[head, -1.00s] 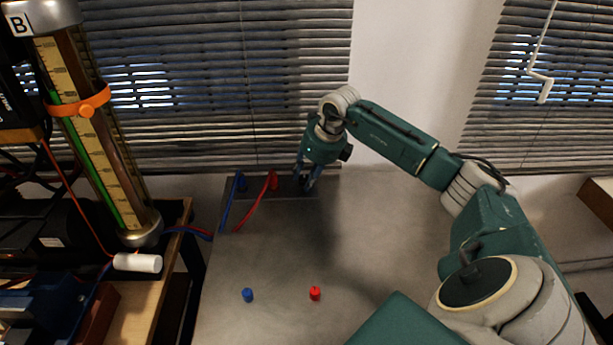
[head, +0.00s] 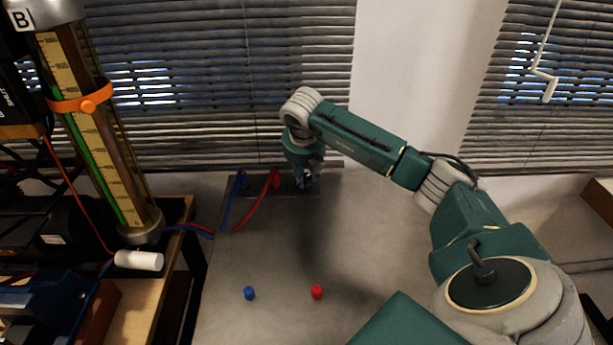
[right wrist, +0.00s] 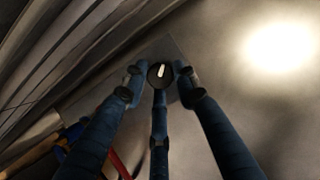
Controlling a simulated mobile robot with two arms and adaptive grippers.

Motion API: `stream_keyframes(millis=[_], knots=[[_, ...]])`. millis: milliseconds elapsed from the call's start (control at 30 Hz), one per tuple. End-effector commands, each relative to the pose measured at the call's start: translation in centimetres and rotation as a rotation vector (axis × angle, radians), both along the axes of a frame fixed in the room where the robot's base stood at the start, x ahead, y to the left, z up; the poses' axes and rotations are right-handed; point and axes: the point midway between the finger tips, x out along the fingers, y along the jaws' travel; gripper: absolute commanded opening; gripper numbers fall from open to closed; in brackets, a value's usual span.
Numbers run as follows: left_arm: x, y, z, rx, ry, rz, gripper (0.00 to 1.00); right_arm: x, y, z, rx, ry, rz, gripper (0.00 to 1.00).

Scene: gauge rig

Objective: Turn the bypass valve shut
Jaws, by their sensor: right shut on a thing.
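The bypass valve shows as a round black knob (right wrist: 155,82) with a white pointer mark in the right wrist view. The mark runs nearly up and down in that picture. The knob sits on a flat grey plate (head: 240,220) at the back of the table. My right gripper (head: 308,186) reaches down to it from above. In the right wrist view its blue fingers (right wrist: 159,84) are around the knob, shut on it. In the head view the fingers mostly hide the knob. My left gripper is not in view.
Red plug (head: 276,178) and blue plug (head: 242,181) with hoses stand left of the knob on the plate. A loose blue cap (head: 249,293) and red cap (head: 317,291) are on the table (head: 370,230). A gauge column (head: 100,130) stands left. Blinds are behind.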

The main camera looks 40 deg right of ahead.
Motion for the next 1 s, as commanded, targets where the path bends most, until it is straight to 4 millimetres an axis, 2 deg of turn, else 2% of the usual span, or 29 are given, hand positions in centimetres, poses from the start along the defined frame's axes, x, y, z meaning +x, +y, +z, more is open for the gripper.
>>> stream_keyframes(millis=[33, 600, 1000], knots=[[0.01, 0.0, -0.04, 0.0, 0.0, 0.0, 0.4, 0.57, -0.43, 0.86, -0.008, -0.022, -0.048, 0.02], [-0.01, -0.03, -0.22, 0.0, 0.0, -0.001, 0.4, 0.65, -0.43, 0.78, -0.007, -0.016, -0.534, 0.02], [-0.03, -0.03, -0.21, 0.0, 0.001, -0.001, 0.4, 0.62, -0.51, 0.74, -0.009, -0.015, -0.681, 0.02]])
